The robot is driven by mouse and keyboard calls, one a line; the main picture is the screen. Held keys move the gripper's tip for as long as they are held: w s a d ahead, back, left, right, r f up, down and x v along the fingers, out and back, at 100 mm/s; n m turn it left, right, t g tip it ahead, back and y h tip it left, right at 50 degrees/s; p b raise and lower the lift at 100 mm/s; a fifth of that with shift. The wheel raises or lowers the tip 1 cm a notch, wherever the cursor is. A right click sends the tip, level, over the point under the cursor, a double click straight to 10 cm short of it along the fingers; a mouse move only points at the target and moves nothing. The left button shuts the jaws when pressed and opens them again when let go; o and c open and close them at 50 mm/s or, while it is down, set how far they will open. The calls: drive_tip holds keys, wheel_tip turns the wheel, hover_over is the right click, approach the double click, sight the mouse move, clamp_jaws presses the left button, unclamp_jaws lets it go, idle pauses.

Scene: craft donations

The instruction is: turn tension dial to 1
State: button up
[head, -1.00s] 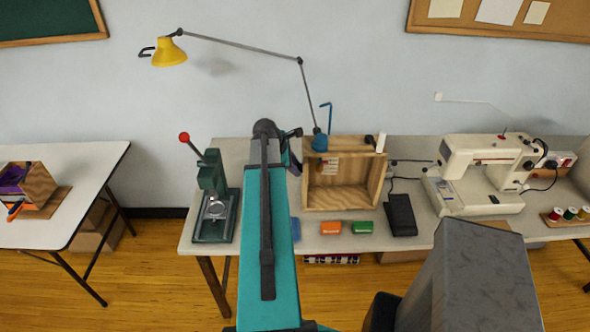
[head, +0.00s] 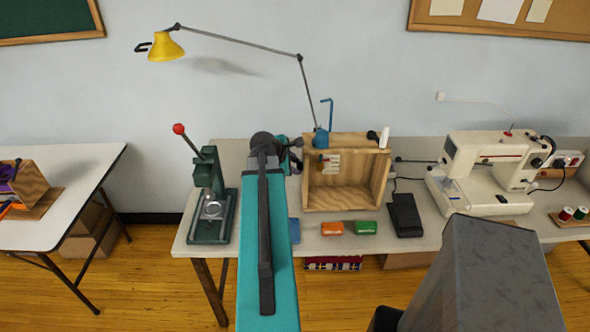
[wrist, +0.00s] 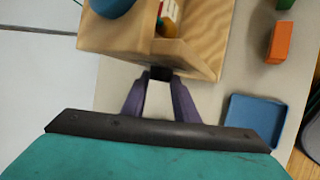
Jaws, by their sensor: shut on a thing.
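My gripper (wrist: 160,80) has its two purple-grey fingers closed on a small black knob (wrist: 160,72) at the side of the open wooden box (wrist: 205,58). No number or mark on the knob can be read, and the fingers cover part of it. In the head view my gripper (head: 294,155) is at the left side of the wooden box (head: 346,207), largely behind my own arm. The cream sewing machine (head: 480,160) stands farther right, and no numbered dial can be made out on it.
A blue lamp base (head: 321,139) sits on the box top. An orange block (head: 332,228), a green block (head: 366,227) and a black pedal (head: 405,215) lie in front. A blue tray (wrist: 254,118) is near my gripper. A green press (head: 210,195) stands left.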

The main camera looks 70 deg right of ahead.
drive_tip(key=shift+a+f+m+t+h+b, duration=0.15)
drive_tip(key=shift+h+b, duration=0.6)
drive_tip(key=shift+b, duration=3.1)
drive_tip(key=shift+a+f+m+t+h+b, duration=0.2)
drive_tip(key=shift+h+b, duration=0.55)
drive_tip(key=shift+b, duration=3.05)
drive_tip(key=b, duration=0.4)
drive_tip(key=h+b, duration=0.1)
drive_tip(key=b, duration=0.4)
drive_tip(key=shift+d+m+t+h, duration=0.25)
drive_tip(key=shift+h, duration=0.05)
drive_tip(key=h+b, duration=0.1)
drive_tip(key=b, duration=0.5)
drive_tip(key=m+h+b, duration=0.1)
drive_tip(key=h+b, duration=0.1)
drive_tip(key=b, duration=0.5)
drive_tip(key=shift+a+f, duration=0.15)
drive_tip(key=shift+f, duration=0.05)
drive_tip(key=shift+r+h+b, duration=0.1)
drive_tip(key=shift+h+b, duration=0.3)
drive_tip(key=shift+b, duration=0.5)
drive_tip(key=o, duration=1.1)
drive_tip(key=shift+c, duration=0.2)
drive_tip(key=shift+s+a+f+b, duration=0.1)
drive_tip(key=shift+a+f+b, duration=0.1)
drive_tip(key=shift+b, duration=0.1)
drive_tip(key=shift+a, duration=0.1)
